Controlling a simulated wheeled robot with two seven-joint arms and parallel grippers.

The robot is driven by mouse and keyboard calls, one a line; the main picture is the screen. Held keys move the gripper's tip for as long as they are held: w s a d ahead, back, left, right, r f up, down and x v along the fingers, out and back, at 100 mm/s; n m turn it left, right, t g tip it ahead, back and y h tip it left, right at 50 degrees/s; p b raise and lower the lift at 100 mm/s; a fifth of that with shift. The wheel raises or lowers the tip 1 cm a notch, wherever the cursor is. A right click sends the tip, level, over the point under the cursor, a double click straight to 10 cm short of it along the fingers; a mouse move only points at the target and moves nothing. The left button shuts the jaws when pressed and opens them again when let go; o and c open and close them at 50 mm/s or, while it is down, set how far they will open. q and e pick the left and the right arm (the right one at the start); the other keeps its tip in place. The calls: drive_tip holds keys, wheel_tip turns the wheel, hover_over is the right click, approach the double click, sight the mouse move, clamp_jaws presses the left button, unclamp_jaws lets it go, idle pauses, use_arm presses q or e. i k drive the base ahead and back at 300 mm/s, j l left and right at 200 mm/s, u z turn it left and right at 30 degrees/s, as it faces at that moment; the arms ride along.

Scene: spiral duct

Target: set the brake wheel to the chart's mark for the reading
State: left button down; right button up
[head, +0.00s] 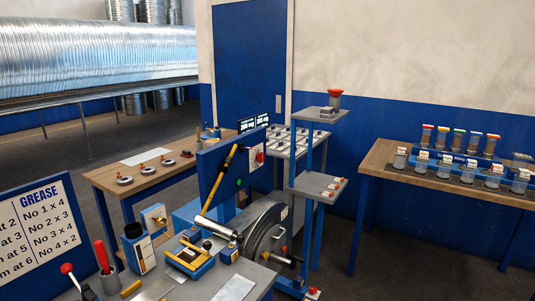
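Neither of my grippers shows in the head view. A large dark grey round drum or wheel (268,238) stands at the right of the near machine, with a small crank (289,261) at its lower front. I cannot tell whether this is the brake wheel. A brass-coloured round knob (153,217) sits on a plate at the left of the machine. A white chart board (38,228) headed GREASE stands at the left, cut off by the picture edge. Two small dark displays with pale digits (255,123) stand behind the blue panel; their digits are too small to read.
A blue upright panel (228,160) bears a yellow-handled lever (222,176). The near bench holds a dark-topped canister (138,247) and a red-handled tool in a cup (104,258). A narrow shelf stand (318,185) rises behind. A wooden table (385,160) with jars stands right; floor shows between.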

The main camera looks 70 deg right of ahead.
sight(260, 156)
drive_tip(key=l, duration=1.15)
drive_tip(key=k+l+u, duration=0.1)
drive_tip(key=l, duration=2.25)
drive_tip(key=k+u, duration=0.05)
